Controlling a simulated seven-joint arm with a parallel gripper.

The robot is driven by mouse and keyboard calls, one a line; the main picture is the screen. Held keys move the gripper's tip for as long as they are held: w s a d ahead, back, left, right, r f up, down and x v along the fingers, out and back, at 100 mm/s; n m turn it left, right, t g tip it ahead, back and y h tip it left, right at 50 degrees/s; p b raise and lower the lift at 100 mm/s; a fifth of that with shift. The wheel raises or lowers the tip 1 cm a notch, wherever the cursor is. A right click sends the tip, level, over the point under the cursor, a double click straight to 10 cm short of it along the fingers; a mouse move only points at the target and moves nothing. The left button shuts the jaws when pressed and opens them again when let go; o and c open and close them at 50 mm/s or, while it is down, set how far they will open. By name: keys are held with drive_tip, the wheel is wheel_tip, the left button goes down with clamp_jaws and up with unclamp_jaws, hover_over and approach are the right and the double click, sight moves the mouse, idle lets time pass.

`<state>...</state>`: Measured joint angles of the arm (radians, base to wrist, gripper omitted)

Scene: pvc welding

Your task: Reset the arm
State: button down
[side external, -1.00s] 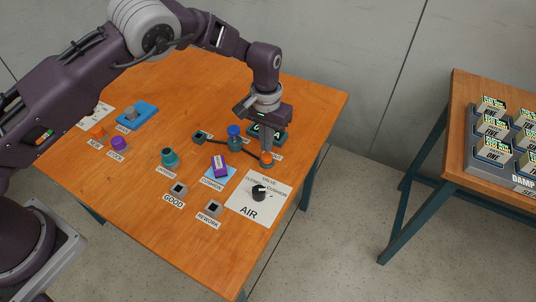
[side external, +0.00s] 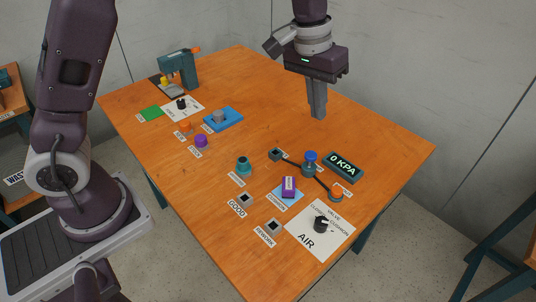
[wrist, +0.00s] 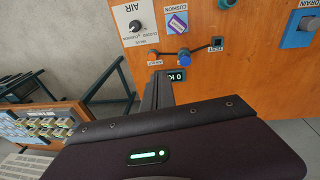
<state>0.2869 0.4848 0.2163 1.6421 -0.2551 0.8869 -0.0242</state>
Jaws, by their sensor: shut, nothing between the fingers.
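My gripper (side external: 317,110) is shut and empty, raised above the far side of the orange table (side external: 225,205), fingers pointing down. Its fingers also show in the wrist view (wrist: 155,95). They are apart from every object. Below lie a dark pipe assembly with a blue-topped fitting (side external: 310,160) and an orange-topped end (side external: 336,193). A gauge (side external: 343,167) reads 0 KPA. The black air valve knob (side external: 320,224) sits on a white AIR card. A purple block (side external: 289,187) lies on a blue pad labelled CUSHION.
A teal machine (side external: 182,70) stands at the far left corner. A blue tray (side external: 232,116) holds a grey block. A teal pot (side external: 243,166), a purple pot (side external: 201,141), an orange piece (side external: 186,127), and the GOOD (side external: 244,201) and REWORK (side external: 273,227) blocks dot the table. Boxes (wrist: 40,122) stand on another table.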

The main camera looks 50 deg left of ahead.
drive_tip(key=s+a+r+t, duration=0.2)
drive_tip(key=s+a+r, duration=0.2)
drive_tip(key=s+r, duration=0.6)
drive_tip(key=s+a+f+t, duration=0.1)
drive_tip(key=s+a, duration=0.1)
drive_tip(key=s, duration=0.7)
drive_tip(key=s+a+t+y, duration=0.1)
drive_tip(key=s+a, duration=0.1)
drive_tip(key=s, duration=0.7)
drive_tip(key=shift+s+a+f+m, duration=0.15)
drive_tip(key=shift+s+f+m, duration=0.15)
drive_tip(key=shift+f+m, duration=0.1)
